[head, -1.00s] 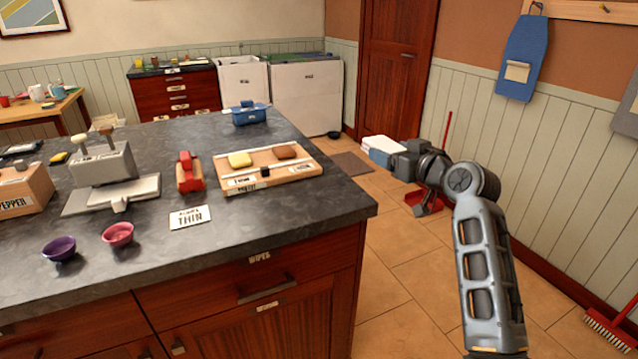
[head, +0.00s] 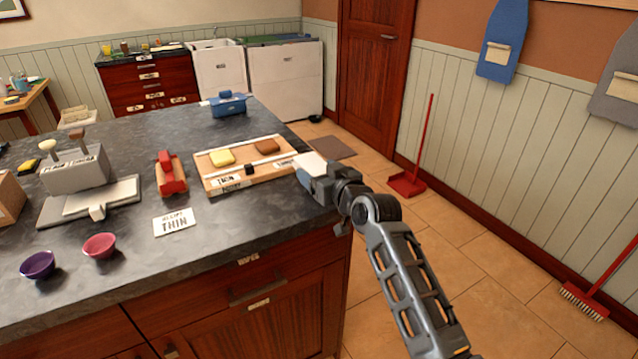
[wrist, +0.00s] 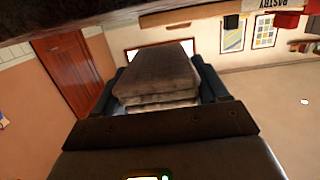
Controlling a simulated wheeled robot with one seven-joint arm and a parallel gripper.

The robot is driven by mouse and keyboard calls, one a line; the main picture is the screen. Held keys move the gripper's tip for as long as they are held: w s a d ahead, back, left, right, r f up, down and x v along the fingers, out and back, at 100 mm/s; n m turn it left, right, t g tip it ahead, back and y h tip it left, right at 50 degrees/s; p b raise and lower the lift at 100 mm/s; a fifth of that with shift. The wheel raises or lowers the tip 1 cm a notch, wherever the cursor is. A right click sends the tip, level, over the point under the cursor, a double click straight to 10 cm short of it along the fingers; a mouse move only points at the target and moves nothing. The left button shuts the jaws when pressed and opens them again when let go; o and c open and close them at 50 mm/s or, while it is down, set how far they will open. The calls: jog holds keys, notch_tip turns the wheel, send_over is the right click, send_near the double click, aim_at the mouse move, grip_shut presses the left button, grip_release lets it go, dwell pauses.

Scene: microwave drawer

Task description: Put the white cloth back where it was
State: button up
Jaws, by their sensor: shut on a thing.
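The white cloth (head: 312,162) is folded and held in my gripper (head: 308,178), at the right end of the counter beside the wooden board. In the wrist view the folded cloth (wrist: 158,75) looks grey-brown in shadow, its layers stacked between the two fingers of my gripper (wrist: 160,88). I cannot tell whether the cloth touches the counter. The drawer labelled WIPES (head: 258,284) is shut in the counter front, below and left of my gripper.
The dark counter (head: 245,215) carries a wooden board (head: 225,181) with a yellow and a brown block, a red tool (head: 170,175), a THIN card (head: 174,222) and two bowls. A red dustpan (head: 407,184) stands on the floor at right. The floor right of the counter is mostly clear.

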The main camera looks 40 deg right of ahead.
jog(key=shift+f, duration=2.05)
jog(key=shift+f, duration=0.2)
jog(key=o, duration=0.9)
jog(key=shift+r, duration=0.1)
jog(key=shift+r, duration=0.1)
jog(key=b+v, duration=0.1)
jog(key=v, duration=1.1)
jog(key=shift+a, duration=0.1)
